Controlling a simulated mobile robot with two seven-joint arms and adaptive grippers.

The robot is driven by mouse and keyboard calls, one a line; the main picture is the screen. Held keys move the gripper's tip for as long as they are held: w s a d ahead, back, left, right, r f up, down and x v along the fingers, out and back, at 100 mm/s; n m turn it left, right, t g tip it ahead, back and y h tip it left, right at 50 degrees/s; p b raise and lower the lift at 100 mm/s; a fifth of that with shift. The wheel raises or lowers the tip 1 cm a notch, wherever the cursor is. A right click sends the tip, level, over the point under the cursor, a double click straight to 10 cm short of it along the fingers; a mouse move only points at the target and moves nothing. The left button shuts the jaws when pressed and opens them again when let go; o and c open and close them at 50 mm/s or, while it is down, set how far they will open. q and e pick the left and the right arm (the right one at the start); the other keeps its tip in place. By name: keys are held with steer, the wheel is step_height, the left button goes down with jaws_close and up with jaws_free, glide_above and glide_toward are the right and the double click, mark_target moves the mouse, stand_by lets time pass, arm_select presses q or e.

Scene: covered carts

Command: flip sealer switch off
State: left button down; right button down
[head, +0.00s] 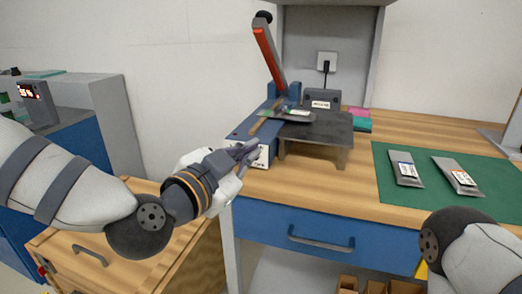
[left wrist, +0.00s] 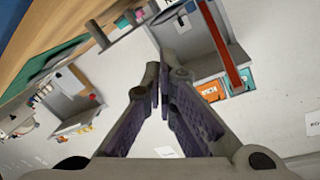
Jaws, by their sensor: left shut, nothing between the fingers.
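The sealer (head: 243,128) stands on the wooden bench, with a blue base and a raised lever with a red handle (head: 268,55). Its front end has a pale panel (head: 262,158) with small markings, partly covered by my fingers. I cannot make out the switch or its position. My left gripper (head: 250,150) is shut and empty, its fingertips at or just in front of that panel; contact cannot be told. In the left wrist view, the shut fingers (left wrist: 162,92) point toward the scene, and a red bar (left wrist: 222,45) shows at the upper right. My right gripper is out of view.
A dark metal platform (head: 320,133) stands right of the sealer, with a grey pouch (head: 293,116) across it and the sealer. Two pouches (head: 405,168) (head: 458,177) lie on a green mat (head: 390,191). A blue drawer (head: 290,228) is below the bench; a wooden cabinet (head: 120,266) stands left.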

arm_select(q)
steer(key=shift+f, duration=0.1)
